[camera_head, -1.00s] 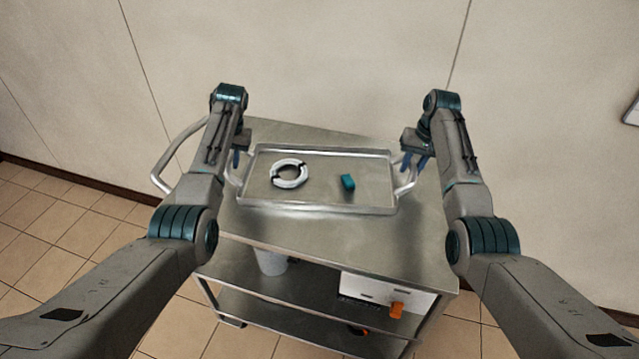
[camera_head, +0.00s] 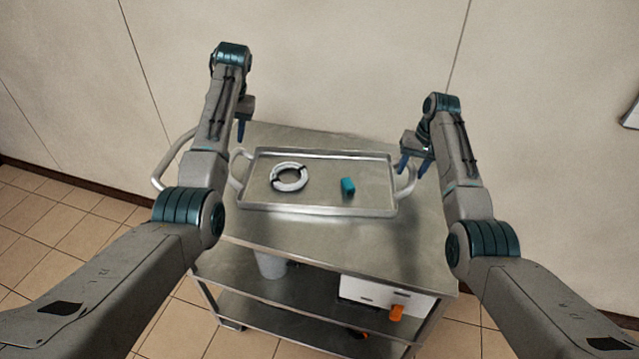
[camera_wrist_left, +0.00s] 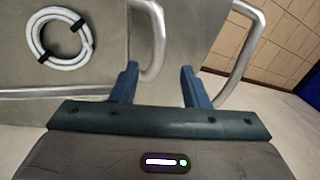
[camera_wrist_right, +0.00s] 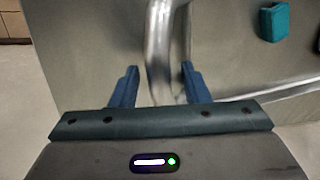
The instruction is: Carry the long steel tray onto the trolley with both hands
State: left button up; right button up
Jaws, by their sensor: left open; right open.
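The long steel tray (camera_head: 320,208) lies level on the top of the steel trolley (camera_head: 300,240). It carries a coiled white hose (camera_head: 274,182) with black ties and a teal block (camera_head: 347,187). My left gripper (camera_head: 241,133) is open and raised above and behind the tray's left handle (camera_head: 236,170), apart from it. In the left wrist view that handle (camera_wrist_left: 153,40) shows beyond the fingers. My right gripper (camera_head: 413,163) is open just above the tray's right handle (camera_head: 408,185). In the right wrist view the handle (camera_wrist_right: 158,50) lines up between the fingers; contact cannot be told.
The trolley's push handle (camera_head: 165,165) curves out at the left. Its lower shelves hold a grey container (camera_head: 271,265) and a white box (camera_head: 375,292) with an orange part. A wall (camera_head: 330,60) stands close behind. Bare trolley top shows in front of the tray.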

jog(key=shift+r, duration=0.45)
pick_arm(q)
jog(key=shift+d+r, duration=0.15)
jog(key=shift+r, duration=0.5)
pick_arm(e)
notch_tip(320, 180, up, 11)
jog(key=d, duration=0.2)
jog(key=shift+f, duration=0.1)
